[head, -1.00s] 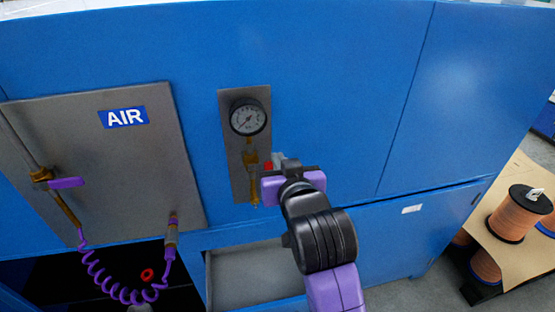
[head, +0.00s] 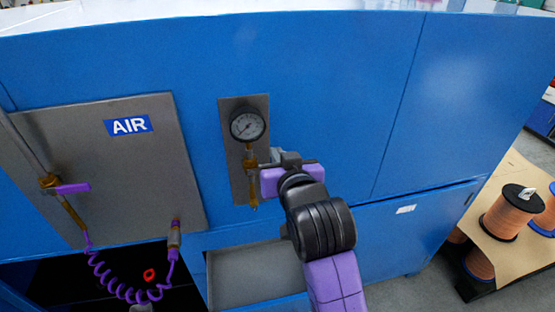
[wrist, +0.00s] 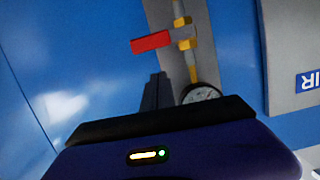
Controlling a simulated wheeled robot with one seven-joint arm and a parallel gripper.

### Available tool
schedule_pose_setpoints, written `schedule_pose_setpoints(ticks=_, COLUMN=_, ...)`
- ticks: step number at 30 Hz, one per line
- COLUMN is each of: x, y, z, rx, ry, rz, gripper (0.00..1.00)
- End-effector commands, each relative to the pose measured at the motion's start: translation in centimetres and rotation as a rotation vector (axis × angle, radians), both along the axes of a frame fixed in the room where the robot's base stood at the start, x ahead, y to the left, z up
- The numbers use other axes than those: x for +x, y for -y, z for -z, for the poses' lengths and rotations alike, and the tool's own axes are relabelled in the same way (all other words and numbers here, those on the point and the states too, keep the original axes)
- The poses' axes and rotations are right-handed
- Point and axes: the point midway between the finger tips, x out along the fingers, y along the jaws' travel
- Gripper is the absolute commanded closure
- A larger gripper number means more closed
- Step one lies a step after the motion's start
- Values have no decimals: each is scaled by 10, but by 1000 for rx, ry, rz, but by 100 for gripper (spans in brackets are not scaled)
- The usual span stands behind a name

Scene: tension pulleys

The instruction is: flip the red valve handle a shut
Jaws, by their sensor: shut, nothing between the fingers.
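The red valve handle (wrist: 151,42) shows in the wrist view, sticking out sideways, roughly across the pipe, from the brass valve (wrist: 184,33). In the head view the handle is hidden behind my gripper (head: 287,158), while the brass pipe (head: 250,165) shows just left of it. My gripper is shut and empty. Its dark fingers (wrist: 155,92) lie below the red handle in the wrist picture, beside the pipe, with a visible gap to the handle. The round pressure gauge (head: 247,125) sits above the valve; it is partly covered in the wrist view (wrist: 201,93).
A grey AIR panel (head: 178,190) with a purple lever (head: 73,188) and a coiled purple hose (head: 112,285) is at left. An open grey drawer or tray (head: 240,275) lies below the gauge plate. Orange spools (head: 508,217) stand at right. The blue cabinet front (head: 335,100) is clear.

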Motion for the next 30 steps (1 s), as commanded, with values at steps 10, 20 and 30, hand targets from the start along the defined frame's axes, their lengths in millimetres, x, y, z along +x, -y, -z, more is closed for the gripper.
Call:
schedule_pose_setpoints(ticks=10, x=-55, y=16, z=-21, rx=2, ry=5, rz=-1, gripper=100)
schedule_pose_setpoints(ticks=20, x=-89, y=26, z=-31, rx=1, ry=3, rz=-1, gripper=100)
schedule_pose_setpoints(ticks=30, x=-91, y=27, z=-33, rx=1, ry=3, rz=0, gripper=100)
